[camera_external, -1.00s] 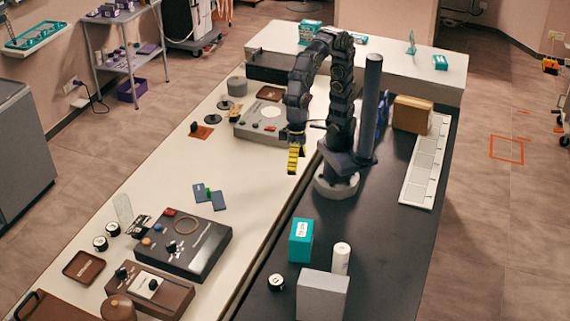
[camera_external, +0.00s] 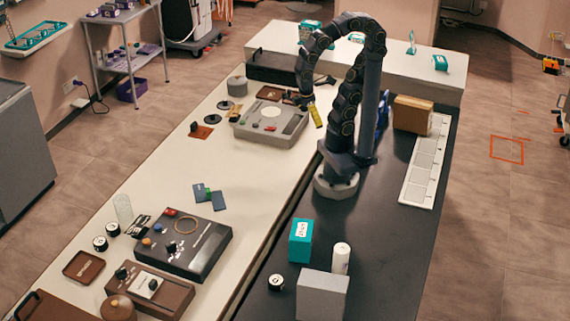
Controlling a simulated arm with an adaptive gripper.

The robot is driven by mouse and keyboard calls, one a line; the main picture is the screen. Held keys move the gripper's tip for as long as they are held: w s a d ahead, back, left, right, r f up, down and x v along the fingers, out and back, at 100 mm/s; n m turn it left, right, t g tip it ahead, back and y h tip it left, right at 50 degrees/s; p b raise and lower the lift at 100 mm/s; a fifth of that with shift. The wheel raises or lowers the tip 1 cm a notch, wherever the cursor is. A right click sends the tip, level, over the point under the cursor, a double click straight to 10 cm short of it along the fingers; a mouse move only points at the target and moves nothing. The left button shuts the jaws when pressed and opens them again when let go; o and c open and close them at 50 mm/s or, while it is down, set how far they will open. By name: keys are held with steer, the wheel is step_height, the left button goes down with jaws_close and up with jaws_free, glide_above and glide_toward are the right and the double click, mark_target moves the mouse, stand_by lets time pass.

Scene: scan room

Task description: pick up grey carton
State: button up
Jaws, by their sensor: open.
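A grey carton (camera_external: 322,297), a plain light-grey box, stands on the black worktop at the bottom right of the view. Its lower part is cut off by the picture's edge. My gripper (camera_external: 316,116), with yellow fingers, is far from it, up near the back of the benches, in the air beside the grey control box. It is open, and nothing shows between the fingers.
Close to the carton stand a white cylinder (camera_external: 341,258), a teal box (camera_external: 301,241) and a small black-and-white jar (camera_external: 276,282). A brown box (camera_external: 411,115) and a white panelled strip (camera_external: 424,165) lie at the back right. The black top right of the carton is clear.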

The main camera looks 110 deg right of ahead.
steer(key=shift+w, duration=0.1)
stand_by(0.3)
steer(key=w+a+r+m+y, duration=0.2)
steer(key=w+a+m, duration=0.2)
steer(key=w+a, duration=1.7)
steer(key=m+g, duration=0.1)
steer(key=m, duration=0.2)
glide_toward(322, 279)
steer(key=d+f, duration=0.1)
steer(key=w+d, duration=0.1)
steer(key=d, duration=0.1)
steer(key=shift+w+f+y, duration=0.2)
steer(key=shift+f+y, duration=0.1)
steer(key=shift+f, duration=0.1)
steer(key=shift+m+g, duration=0.3)
steer(key=shift+g, duration=0.1)
steer(key=s+a+f, duration=0.2)
steer(key=a+f, duration=0.1)
steer(key=shift+a+f, duration=0.2)
steer(key=shift+f, duration=0.15)
steer(key=x, duration=0.5)
steer(key=shift+s+a+r, duration=0.15)
steer(key=shift+s+a, duration=0.05)
steer(key=shift+s+a+f, duration=0.1)
steer(key=shift+f, duration=0.3)
steer(key=shift+f, duration=0.2)
